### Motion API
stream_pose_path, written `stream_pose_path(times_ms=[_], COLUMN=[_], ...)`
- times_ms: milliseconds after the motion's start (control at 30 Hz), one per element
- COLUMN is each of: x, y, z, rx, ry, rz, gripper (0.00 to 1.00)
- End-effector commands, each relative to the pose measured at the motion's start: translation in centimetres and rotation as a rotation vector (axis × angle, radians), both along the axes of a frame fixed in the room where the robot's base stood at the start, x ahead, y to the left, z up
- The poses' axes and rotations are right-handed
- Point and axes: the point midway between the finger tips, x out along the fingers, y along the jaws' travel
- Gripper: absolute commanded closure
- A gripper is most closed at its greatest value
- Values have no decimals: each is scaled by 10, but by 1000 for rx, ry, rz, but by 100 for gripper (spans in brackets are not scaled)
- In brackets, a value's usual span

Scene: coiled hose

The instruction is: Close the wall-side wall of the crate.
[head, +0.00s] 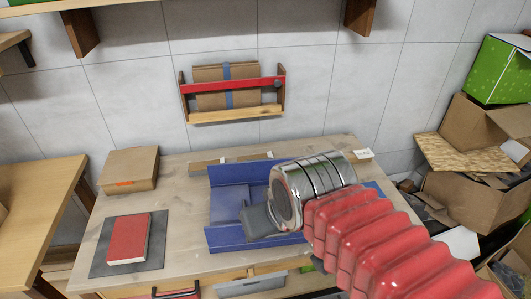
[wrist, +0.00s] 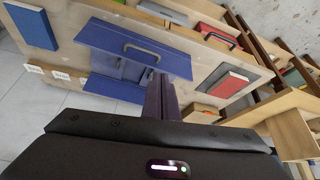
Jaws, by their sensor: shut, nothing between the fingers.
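The blue crate (head: 228,206) sits on the worktable, partly hidden behind my arm in the head view. Its wall-side wall (head: 236,172) is a long blue panel along the back; its exact tilt is hard to tell. The near-side wall (head: 228,240) runs along the front. In the wrist view a blue panel with a dark handle (wrist: 136,50) lies beyond the fingers, and another blue panel (wrist: 115,88) is nearer the tagged table edge. My gripper (head: 254,220) is over the crate, shut and empty; its fingers also show in the wrist view (wrist: 159,88). Contact cannot be told.
A red book (head: 128,238) on a grey mat (head: 97,263) and a brown box (head: 130,168) stand left of the crate. A wall rack (head: 232,86) hangs behind the table. Drawers (head: 250,286) are in front. Cardboard boxes (head: 470,140) crowd the right.

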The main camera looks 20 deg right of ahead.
Motion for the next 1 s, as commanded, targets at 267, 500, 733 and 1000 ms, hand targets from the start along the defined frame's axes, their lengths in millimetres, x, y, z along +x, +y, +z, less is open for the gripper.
stream_pose_path(times_ms=[267,500,733,1000], x=[18,67,122,189], y=[-2,-11,-28,-52], z=[10,29,40,40], rx=[1,2,5,7], ry=[10,33,56,82], rz=[-14,-51,-92,-139], gripper=[100,100,100,100])
